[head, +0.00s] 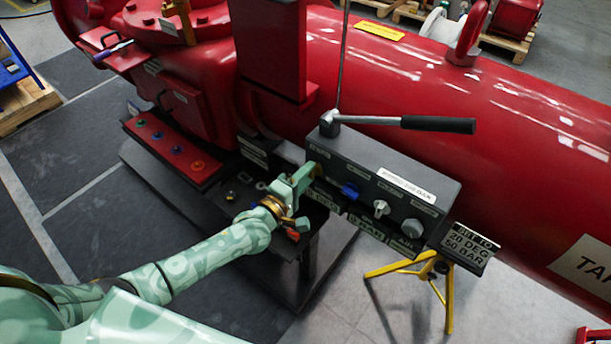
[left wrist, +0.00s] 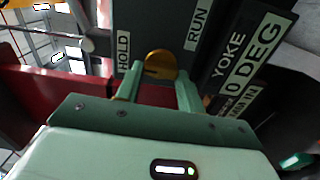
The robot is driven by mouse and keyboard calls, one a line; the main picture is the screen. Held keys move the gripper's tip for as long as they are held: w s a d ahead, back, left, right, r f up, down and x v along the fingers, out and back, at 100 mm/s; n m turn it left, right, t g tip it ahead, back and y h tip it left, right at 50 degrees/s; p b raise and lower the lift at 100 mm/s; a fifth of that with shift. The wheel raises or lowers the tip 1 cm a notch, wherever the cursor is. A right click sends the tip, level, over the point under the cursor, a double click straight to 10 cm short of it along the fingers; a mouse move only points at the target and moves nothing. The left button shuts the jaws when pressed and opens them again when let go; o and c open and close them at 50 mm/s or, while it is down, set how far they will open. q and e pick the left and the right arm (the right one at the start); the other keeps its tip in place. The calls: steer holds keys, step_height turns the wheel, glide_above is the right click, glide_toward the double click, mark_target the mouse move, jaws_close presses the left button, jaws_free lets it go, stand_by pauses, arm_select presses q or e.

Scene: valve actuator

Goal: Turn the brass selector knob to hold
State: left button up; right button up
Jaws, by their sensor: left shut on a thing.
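The round brass selector knob (left wrist: 160,64) shows in the left wrist view on the dark face of a grey control box. A dark line crosses it, but I cannot tell exactly which way it points. A HOLD label (left wrist: 123,50) is left of the knob and a RUN label (left wrist: 198,25) is to its upper right. My left gripper (left wrist: 158,82) has a green finger on each side of the knob and is shut on it. In the head view my left gripper (head: 308,174) is at the left end of the control box (head: 375,180) and hides the knob. My right gripper is not in view.
A lever with a black handle (head: 437,124) sits on top of the box. A blue knob (head: 350,190) and two pale knobs are along its front. The large red cylinder (head: 480,110) is behind.

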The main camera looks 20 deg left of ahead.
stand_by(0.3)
arm_select(q)
steer(key=o, duration=1)
steer(key=p+v, duration=0.1)
steer(key=v, duration=1.5)
steer(key=shift+s, duration=0.2)
steer(key=shift+a, duration=0.1)
